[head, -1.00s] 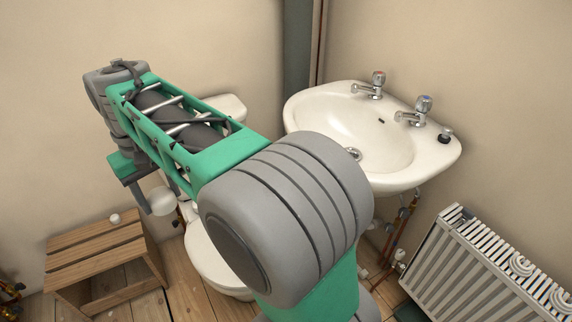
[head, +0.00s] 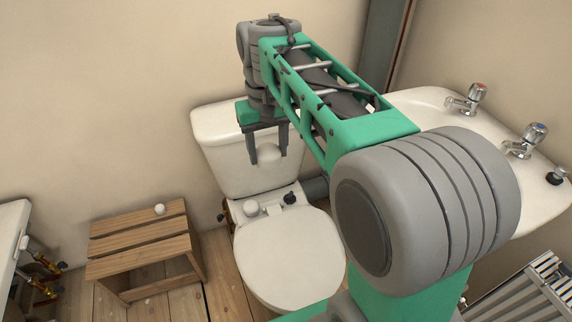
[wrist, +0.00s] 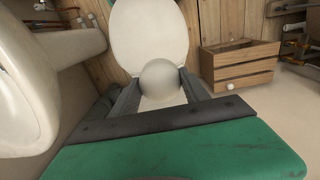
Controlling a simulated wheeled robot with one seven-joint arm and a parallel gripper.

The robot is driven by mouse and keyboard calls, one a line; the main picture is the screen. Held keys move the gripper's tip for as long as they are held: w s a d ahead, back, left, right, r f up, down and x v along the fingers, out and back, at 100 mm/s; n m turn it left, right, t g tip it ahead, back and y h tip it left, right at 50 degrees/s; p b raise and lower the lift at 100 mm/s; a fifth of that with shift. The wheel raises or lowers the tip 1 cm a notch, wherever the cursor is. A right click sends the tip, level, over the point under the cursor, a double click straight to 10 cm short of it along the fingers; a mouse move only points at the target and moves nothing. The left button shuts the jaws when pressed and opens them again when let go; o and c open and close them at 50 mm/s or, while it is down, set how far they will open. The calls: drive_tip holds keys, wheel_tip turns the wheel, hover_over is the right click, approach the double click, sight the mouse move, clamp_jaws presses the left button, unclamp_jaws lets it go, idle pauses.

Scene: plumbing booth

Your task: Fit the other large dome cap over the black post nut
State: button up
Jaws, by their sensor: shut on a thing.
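A white large dome cap (head: 269,154) is held between the two grey fingers of my gripper (head: 268,158), in front of the toilet cistern. In the wrist view the cap (wrist: 160,79) sits between the fingertips (wrist: 160,88). The black post nut (head: 289,198) stands at the back of the toilet, behind the lid, below and slightly right of the held cap and apart from it. Another white dome cap (head: 251,207) sits to its left at the hinge line. The black post nut is not visible in the wrist view.
The closed toilet lid (head: 290,262) lies in front and the cistern (head: 215,150) stands behind. A wooden step stool (head: 140,247) with a small white cap (head: 159,209) on it is at left. The washbasin (head: 425,105) is at right, close to my arm.

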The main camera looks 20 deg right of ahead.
drive_tip(key=w+d+f+m+b, duration=0.1)
drive_tip(key=w+d+f+b, duration=0.2)
drive_tip(key=w+f, duration=0.3)
drive_tip(key=w+d+f+b, duration=0.2)
drive_tip(key=w+f+b, duration=0.15)
drive_tip(key=f, duration=0.55)
drive_tip(key=m+b, duration=0.2)
drive_tip(key=b, duration=0.4)
hover_over(290, 195)
wheel_tip(290, 195, down, 18)
drive_tip(key=r, duration=0.1)
wheel_tip(290, 195, down, 8)
drive_tip(key=b, duration=0.6)
drive_tip(key=shift+d+r, duration=0.1)
drive_tip(key=shift+f, duration=1.15)
drive_tip(key=shift+f, duration=0.2)
drive_tip(key=shift+s+f+p, duration=0.1)
drive_tip(key=shift+f+p, duration=0.2)
drive_tip(key=shift+f, duration=0.05)
drive_tip(key=c, duration=0.3)
drive_tip(key=o, duration=1.6)
drive_tip(key=shift+o, duration=0.4)
drive_tip(key=shift+r, duration=0.1)
